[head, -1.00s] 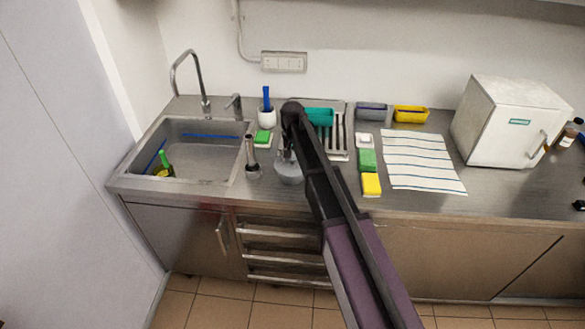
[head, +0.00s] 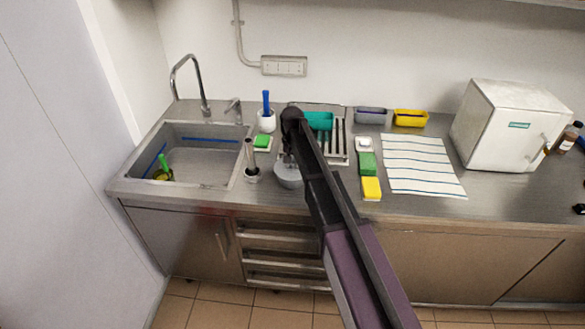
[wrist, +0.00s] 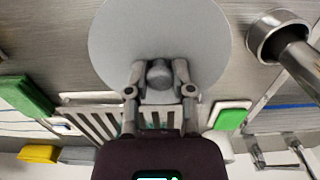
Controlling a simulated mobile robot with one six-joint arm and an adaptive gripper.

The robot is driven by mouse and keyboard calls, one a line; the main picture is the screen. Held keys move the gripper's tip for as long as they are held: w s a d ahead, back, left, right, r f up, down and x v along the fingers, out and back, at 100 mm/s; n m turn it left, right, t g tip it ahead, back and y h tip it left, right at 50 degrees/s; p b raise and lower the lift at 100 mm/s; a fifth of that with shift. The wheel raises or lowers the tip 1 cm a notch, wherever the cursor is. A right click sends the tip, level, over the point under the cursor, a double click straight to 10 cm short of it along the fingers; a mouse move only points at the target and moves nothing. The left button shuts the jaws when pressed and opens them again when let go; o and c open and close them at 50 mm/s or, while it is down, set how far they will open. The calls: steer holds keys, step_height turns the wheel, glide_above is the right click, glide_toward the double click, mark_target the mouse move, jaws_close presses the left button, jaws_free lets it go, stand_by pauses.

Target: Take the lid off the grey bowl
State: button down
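The grey bowl (head: 289,180) stands on the steel counter, just right of the sink, partly hidden by my arm. Its round grey lid (wrist: 160,25) fills the upper middle of the wrist view, with a small round knob at its near side. My gripper (wrist: 160,75) has one finger on each side of the knob, close against it, and looks shut on it. In the head view my gripper (head: 287,158) is over the bowl and mostly hidden by the arm. Whether the lid is clear of the bowl's rim cannot be told.
A metal cylinder holder (head: 252,174) stands close left of the bowl. Behind are a slatted rack (head: 339,140) and a green sponge (head: 262,141). Green (head: 367,163) and yellow (head: 371,188) blocks lie to the right, then a striped cloth (head: 420,165). The sink (head: 200,165) is left.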

steer(key=shift+r, duration=0.1)
stand_by(0.4)
step_height(320, 180, up, 3)
steer(key=p, duration=0.3)
steer(key=shift+f, duration=0.2)
steer(key=s+d+r+p, duration=0.2)
steer(key=s, duration=1.3)
steer(key=shift+s+d, duration=0.35)
steer(key=shift+s, duration=0.05)
steer(key=shift+f+b, duration=0.45)
